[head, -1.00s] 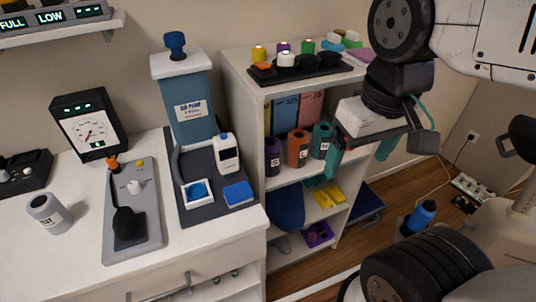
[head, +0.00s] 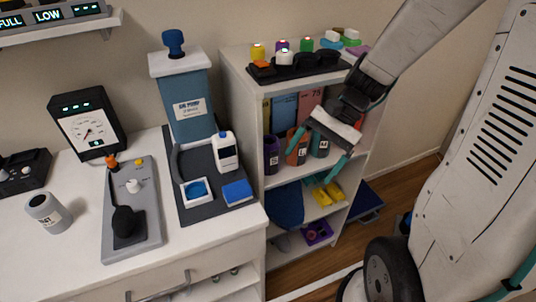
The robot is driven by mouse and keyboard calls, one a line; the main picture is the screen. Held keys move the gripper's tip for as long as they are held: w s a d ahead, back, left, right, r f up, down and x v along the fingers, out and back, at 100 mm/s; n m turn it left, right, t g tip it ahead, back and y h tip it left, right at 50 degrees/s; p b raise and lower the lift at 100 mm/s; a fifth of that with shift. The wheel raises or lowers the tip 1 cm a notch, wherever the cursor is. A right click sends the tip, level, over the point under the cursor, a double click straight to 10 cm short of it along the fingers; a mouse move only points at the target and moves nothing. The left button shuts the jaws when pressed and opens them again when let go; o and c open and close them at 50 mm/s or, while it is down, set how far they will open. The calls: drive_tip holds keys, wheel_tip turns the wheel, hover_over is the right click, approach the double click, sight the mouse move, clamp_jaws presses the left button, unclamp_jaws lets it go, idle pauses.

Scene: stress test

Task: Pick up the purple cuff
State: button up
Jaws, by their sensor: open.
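The purple cuff (head: 271,156) is a dark purple cylinder with a white label, standing upright at the left end of the shelf unit's upper compartment. An orange cuff (head: 293,158) and a teal cuff (head: 320,136) stand to its right, partly hidden by my gripper. My gripper (head: 309,166) has teal fingers spread apart with nothing seen between them. It is in front of the orange and teal cuffs, to the right of the purple cuff and apart from it.
The white shelf unit (head: 243,97) has a black tray (head: 262,74) on top. Yellow items (head: 327,193) and a purple box (head: 317,233) lie on lower shelves. The white counter (head: 78,238) with devices stands left. Coloured folders stand behind the cuffs.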

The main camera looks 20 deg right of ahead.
drive_tip(key=w+d+f+m+t+y, duration=0.3)
drive_tip(key=w+f+m+t, duration=0.3)
drive_tip(key=w+m, duration=0.45)
drive_tip(key=m+t, duration=0.2)
drive_tip(key=m, duration=0.2)
approach(274, 142)
drive_tip(key=a+f, duration=0.1)
drive_tip(key=a, duration=0.1)
drive_tip(key=x, duration=0.4)
drive_tip(key=w+x, duration=0.1)
drive_tip(key=x, duration=0.3)
drive_tip(key=shift+d+r, duration=0.15)
drive_tip(key=shift+d, duration=0.05)
drive_tip(key=c, duration=1.4)
drive_tip(key=shift+r, duration=0.1)
drive_tip(key=shift+c, duration=0.2)
